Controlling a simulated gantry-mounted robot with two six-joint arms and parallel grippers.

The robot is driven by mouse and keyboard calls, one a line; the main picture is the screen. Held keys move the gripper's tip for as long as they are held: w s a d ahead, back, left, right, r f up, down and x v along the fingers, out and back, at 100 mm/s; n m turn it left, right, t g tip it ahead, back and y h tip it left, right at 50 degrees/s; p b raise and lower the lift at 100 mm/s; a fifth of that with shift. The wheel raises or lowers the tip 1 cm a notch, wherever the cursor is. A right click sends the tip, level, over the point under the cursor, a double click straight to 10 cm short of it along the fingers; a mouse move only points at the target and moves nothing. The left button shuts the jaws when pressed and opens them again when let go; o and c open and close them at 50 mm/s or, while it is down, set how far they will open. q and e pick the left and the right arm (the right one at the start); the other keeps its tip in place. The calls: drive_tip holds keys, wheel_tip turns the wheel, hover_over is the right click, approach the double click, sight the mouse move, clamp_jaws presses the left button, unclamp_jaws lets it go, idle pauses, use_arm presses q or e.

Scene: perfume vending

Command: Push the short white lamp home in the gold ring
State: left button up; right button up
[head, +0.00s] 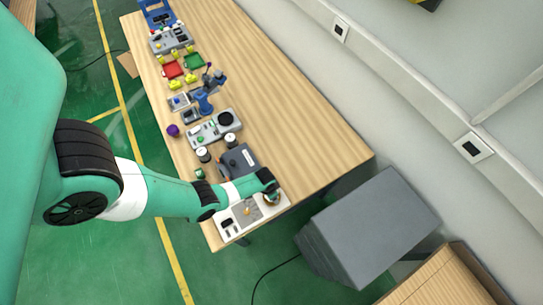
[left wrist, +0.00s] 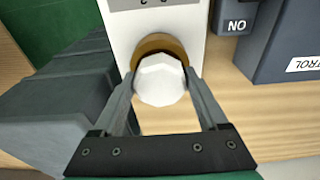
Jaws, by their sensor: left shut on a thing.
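The short white lamp (left wrist: 160,82) shows in the left wrist view as a faceted white cap. The gold ring (left wrist: 157,43) shows behind it, partly hidden by the lamp, on a white panel (left wrist: 117,36). My left gripper (left wrist: 160,86) is shut on the lamp, one finger on each side of it. The lamp lines up with the ring, but I cannot tell how deep it sits. In the head view, my left gripper (head: 271,191) is over the right end of the white panel (head: 233,231) at the table's near end. My right gripper is not in view.
A dark grey box (left wrist: 287,45) marked with lettering stands beside the panel, and it also shows in the head view (head: 238,162). Other devices and trays line the wooden table (head: 300,140) farther back. A large grey box (head: 370,225) stands off the table's end.

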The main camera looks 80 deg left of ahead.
use_arm(q)
drive_tip(key=shift+f, duration=0.15)
drive_tip(key=o, duration=1.3)
